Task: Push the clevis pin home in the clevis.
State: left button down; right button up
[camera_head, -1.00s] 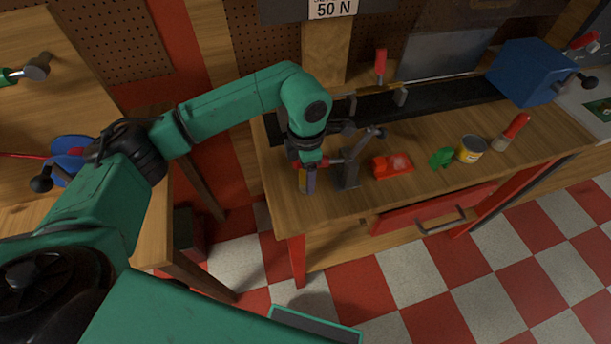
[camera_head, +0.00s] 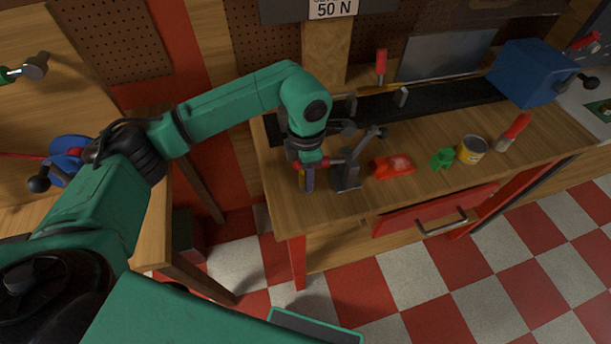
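The clevis (camera_head: 346,178) is a dark grey metal bracket standing near the front left of the workbench. A short red piece (camera_head: 333,162), which seems to be the clevis pin's head, shows at the left side of its top. How deep the pin sits cannot be told. My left gripper (camera_head: 308,180) points down just left of the clevis, close to the red piece. Whether it touches the pin cannot be told. Its fingers are seen edge-on, so the gap between them is hidden. My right gripper is not in view.
A grey lever with a round knob (camera_head: 382,132) rises right of the clevis. A red block (camera_head: 393,166), a green object (camera_head: 442,158), a yellow can (camera_head: 471,149) and a red-tipped tube (camera_head: 513,132) stand to the right. A blue box (camera_head: 527,72) sits at the far right.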

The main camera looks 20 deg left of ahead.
pick_arm(q)
jog(key=shift+r, duration=0.6)
jog(key=shift+r+p, duration=0.15)
jog(key=shift+p, duration=0.15)
jog(key=shift+r+p, duration=1.2)
jog(key=shift+r, duration=1.05)
